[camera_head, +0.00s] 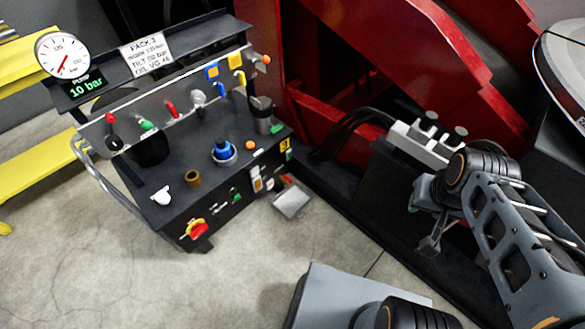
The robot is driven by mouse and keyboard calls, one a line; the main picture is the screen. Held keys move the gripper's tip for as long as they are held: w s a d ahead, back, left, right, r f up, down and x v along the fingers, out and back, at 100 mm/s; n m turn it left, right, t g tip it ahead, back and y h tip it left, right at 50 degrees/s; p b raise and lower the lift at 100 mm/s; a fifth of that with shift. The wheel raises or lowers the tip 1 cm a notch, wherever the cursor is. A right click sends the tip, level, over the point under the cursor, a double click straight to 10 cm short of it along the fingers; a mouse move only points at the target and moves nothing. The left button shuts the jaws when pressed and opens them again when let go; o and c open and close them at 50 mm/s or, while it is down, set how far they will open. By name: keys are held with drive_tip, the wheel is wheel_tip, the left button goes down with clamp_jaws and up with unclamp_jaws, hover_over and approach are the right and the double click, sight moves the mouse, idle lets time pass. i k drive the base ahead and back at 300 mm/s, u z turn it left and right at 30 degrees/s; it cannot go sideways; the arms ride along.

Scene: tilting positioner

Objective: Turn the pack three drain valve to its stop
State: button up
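Pack three is a dark hydraulic unit (165,195) at left, with a sign (147,50) reading "PACK 3". Along its back rail stand several lever handles: a red one (171,109), a green one (147,125), a grey one (198,97), a blue one (221,90) and a yellow one (240,77). A red knob on a yellow plate (195,229) is on the front face. I cannot tell which is the drain valve. My gripper (430,246) hangs at right, well apart from the pack, small and partly shadowed; its finger gap is unclear.
A round gauge (62,55) stands above a display (86,87) reading 10 bar. A bent grey handrail (98,190) runs along the pack's left side. A red steel frame (400,60) rises behind. Concrete floor (90,260) is clear in front.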

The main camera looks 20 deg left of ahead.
sight(288, 180)
drive_tip(key=u, duration=0.4)
drive_tip(key=i, duration=0.75)
drive_tip(key=u, duration=1)
drive_tip(key=i, duration=0.35)
drive_tip(key=u, duration=0.35)
